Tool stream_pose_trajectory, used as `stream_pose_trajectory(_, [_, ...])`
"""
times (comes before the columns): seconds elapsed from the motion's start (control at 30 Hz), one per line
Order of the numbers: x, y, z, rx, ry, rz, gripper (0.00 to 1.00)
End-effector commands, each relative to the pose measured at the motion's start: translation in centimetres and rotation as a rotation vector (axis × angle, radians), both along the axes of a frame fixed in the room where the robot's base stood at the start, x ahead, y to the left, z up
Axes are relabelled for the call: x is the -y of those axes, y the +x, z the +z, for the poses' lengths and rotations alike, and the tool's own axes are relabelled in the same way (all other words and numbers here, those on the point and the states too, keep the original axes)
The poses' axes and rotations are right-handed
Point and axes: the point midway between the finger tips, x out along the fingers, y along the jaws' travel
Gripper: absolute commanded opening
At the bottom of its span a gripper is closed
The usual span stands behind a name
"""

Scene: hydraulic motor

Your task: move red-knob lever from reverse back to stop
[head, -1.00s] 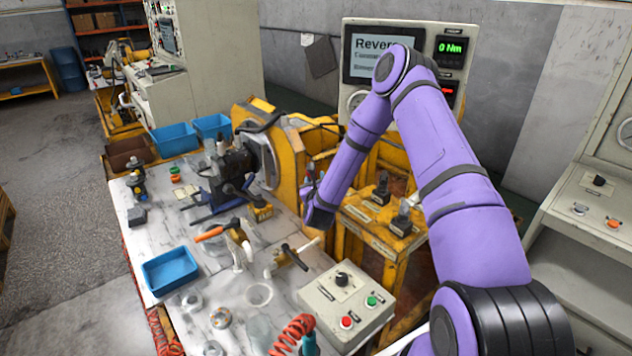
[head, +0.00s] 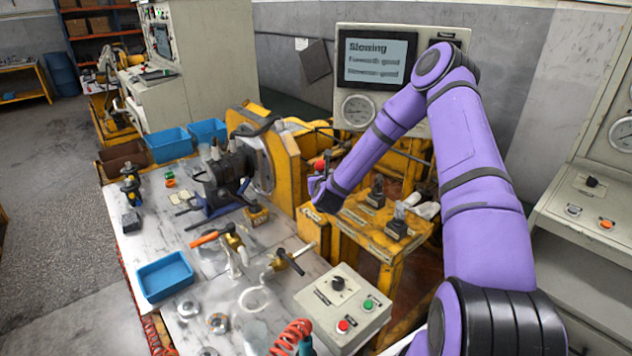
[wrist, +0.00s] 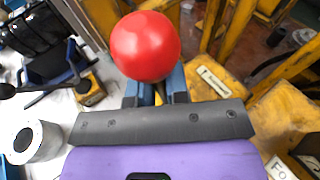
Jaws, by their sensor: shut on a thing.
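The red knob (wrist: 145,46) of the lever is large and round in the wrist view, just beyond my gripper's blue fingers. It also shows in the head view (head: 319,165), above the yellow bench by the motor stand. My gripper (wrist: 157,92) is shut on the lever at the knob; the lever's shaft is mostly hidden by the knob and fingers.
Other levers (head: 376,192) stand on the yellow bench to the right of my gripper. A grey control box (head: 342,300) with red and green buttons is in front. The hydraulic motor (head: 225,175) and a blue tray (head: 165,275) are on the left worktable.

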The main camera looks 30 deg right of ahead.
Motion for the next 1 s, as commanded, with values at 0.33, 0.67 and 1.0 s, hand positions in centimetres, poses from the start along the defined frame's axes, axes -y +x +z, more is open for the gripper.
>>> stream_pose_trajectory(0.33, [1.08, 0.12, -0.08, -0.018, 0.084, -0.001, 0.0])
stream_pose_trajectory(0.67, [1.04, 0.13, -0.06, -0.018, 0.081, 0.0, 0.41])
stream_pose_trajectory(1.0, [0.88, -0.15, 0.09, -0.017, 0.081, 0.001, 0.41])
